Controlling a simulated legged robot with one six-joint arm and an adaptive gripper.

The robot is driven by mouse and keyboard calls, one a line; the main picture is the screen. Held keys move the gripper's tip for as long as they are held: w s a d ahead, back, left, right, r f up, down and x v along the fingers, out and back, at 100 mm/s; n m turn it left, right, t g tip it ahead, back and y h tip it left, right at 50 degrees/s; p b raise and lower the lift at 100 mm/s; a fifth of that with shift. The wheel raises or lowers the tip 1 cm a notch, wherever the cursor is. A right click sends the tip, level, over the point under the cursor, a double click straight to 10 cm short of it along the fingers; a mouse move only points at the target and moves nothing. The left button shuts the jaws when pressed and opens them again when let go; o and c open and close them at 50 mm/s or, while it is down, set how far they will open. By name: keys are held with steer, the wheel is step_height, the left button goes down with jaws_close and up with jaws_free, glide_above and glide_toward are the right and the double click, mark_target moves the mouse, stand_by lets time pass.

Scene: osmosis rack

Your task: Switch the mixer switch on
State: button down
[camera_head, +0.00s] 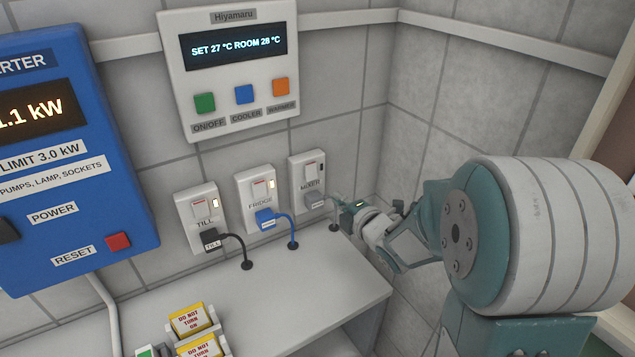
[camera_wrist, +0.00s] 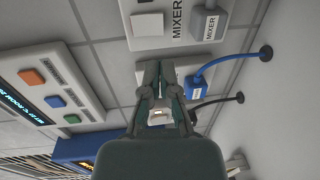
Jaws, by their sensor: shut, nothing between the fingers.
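The mixer socket (camera_head: 295,172) is the rightmost of three white wall sockets in the head view. Its white rocker switch (camera_head: 311,170) is at the top, and a grey plug (camera_head: 315,199) sits below it. The mixer switch (camera_wrist: 147,24) is at the top of the wrist view, with the grey plug (camera_wrist: 205,24) beside it. The small lamp by the switch looks dark. My gripper (camera_head: 343,204) is right of the mixer plug in the head view. In the wrist view my gripper (camera_wrist: 160,64) is shut and empty, its tips just below the mixer socket plate; contact is unclear.
The till socket (camera_head: 183,207) and fridge socket (camera_head: 247,187) stand left of the mixer socket, with lit lamps and plugged cables. A white counter (camera_head: 310,285) lies below. The control panel (camera_head: 180,70) is above, and a blue inverter box (camera_head: 110,150) is at left.

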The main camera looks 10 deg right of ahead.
mark_target(312, 179)
steer(key=x, duration=0.9)
steer(key=shift+w+a, duration=0.1)
steer(key=shift+w, duration=0.05)
steer(key=shift+w+f, duration=0.1)
steer(key=shift+w, duration=0.05)
